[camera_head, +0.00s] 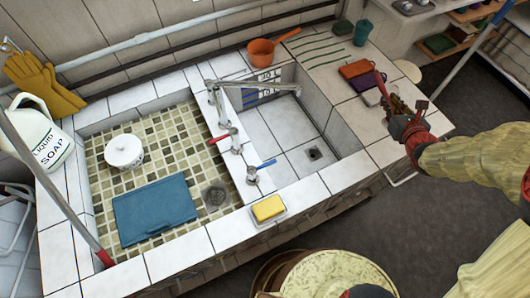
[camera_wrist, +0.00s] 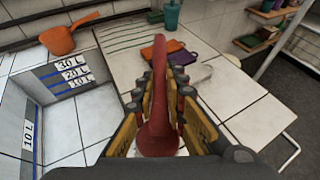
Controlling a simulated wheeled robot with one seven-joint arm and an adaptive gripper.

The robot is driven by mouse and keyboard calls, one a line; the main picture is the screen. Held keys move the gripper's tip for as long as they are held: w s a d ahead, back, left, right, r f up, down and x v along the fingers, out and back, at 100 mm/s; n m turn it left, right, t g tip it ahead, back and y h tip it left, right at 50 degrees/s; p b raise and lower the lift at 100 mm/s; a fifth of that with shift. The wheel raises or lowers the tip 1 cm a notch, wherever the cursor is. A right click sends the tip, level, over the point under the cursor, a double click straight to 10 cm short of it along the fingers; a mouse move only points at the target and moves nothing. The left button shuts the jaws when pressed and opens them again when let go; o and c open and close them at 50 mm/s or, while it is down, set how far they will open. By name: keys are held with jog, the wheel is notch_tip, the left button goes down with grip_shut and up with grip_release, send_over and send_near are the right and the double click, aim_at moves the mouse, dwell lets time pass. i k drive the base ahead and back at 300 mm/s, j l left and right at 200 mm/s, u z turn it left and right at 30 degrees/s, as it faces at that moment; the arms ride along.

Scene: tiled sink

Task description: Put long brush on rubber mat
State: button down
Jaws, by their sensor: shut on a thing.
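My gripper (camera_head: 397,106) is above the right-hand counter, beyond the right basin. In the wrist view my gripper (camera_wrist: 160,100) is shut on a long red thing (camera_wrist: 158,135), apparently the long brush. Its rounded red end lies between the fingers and it points away from the camera; no bristles can be made out. A flat blue rectangle (camera_head: 155,210), apparently the rubber mat, lies on the tiled floor of the left basin, well to the left of my gripper. Nothing lies on it. It is not in the wrist view.
Faucets (camera_head: 228,110) rise on the divider between the basins. A yellow sponge (camera_head: 268,208) sits on the front rim.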

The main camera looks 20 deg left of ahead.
aim_at(154, 207)
jog(key=k+j+u, duration=0.2)
jog(key=k+u, duration=0.15)
jog(key=k+j+u, duration=0.35)
jog(key=k, duration=0.2)
